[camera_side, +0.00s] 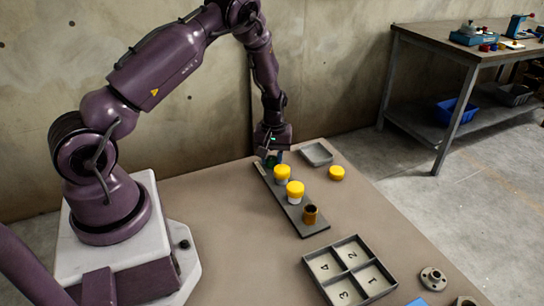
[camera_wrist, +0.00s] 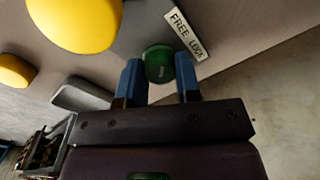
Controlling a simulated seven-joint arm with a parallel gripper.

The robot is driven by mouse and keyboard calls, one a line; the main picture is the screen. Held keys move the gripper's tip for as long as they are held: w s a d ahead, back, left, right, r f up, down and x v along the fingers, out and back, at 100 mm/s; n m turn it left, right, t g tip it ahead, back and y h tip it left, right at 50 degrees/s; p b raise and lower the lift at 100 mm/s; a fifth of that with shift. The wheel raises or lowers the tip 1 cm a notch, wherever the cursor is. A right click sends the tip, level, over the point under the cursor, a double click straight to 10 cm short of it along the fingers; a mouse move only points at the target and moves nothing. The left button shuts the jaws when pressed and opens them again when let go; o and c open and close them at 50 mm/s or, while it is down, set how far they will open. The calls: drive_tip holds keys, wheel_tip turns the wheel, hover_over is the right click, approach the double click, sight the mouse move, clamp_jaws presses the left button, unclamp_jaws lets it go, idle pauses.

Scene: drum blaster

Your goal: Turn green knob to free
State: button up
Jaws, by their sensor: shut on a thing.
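The green knob (camera_wrist: 158,63) sits between the two blue fingers of my gripper (camera_wrist: 159,82) in the wrist view, and my gripper is shut on it. A small plate reading FREE LOCK (camera_wrist: 187,32) lies just beyond the knob. I cannot tell which word the knob points to. In the side view my gripper (camera_side: 271,161) is low at the far end of a long dark base plate (camera_side: 300,228). There the knob is mostly hidden by my fingers.
Two yellow-capped posts (camera_side: 295,189) and an open brown cylinder (camera_side: 310,214) stand along the plate. A loose yellow cap (camera_side: 336,173) and a grey tray (camera_side: 317,153) lie to the right. A numbered tray (camera_side: 357,258) and a metal flange (camera_side: 433,279) are nearer the front.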

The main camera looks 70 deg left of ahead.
sight(269, 161)
drive_tip(key=shift+r, duration=0.1)
idle(0.3)
drive_tip(key=o, duration=0.9)
drive_tip(key=r, duration=1.3)
drive_tip(key=shift+w, duration=0.2)
drive_tip(key=s+d+r+m+t, duration=0.2)
drive_tip(key=s+d+r+m, duration=0.2)
drive_tip(key=s+d+r, duration=0.2)
drive_tip(key=s+d+r+m+t, duration=0.2)
drive_tip(key=s+d+r+m, duration=0.2)
drive_tip(key=s+d+r, duration=0.2)
drive_tip(key=s+d+r+m+t, duration=0.2)
drive_tip(key=s+d+r+m, duration=0.2)
drive_tip(key=s+d+r, duration=0.2)
drive_tip(key=shift+s+d+r, duration=0.15)
drive_tip(key=shift+d+r, duration=0.3)
drive_tip(key=shift+r, duration=0.05)
drive_tip(key=shift+s+d+r, duration=0.15)
drive_tip(key=shift+d+r, duration=0.25)
drive_tip(key=shift+r, duration=0.1)
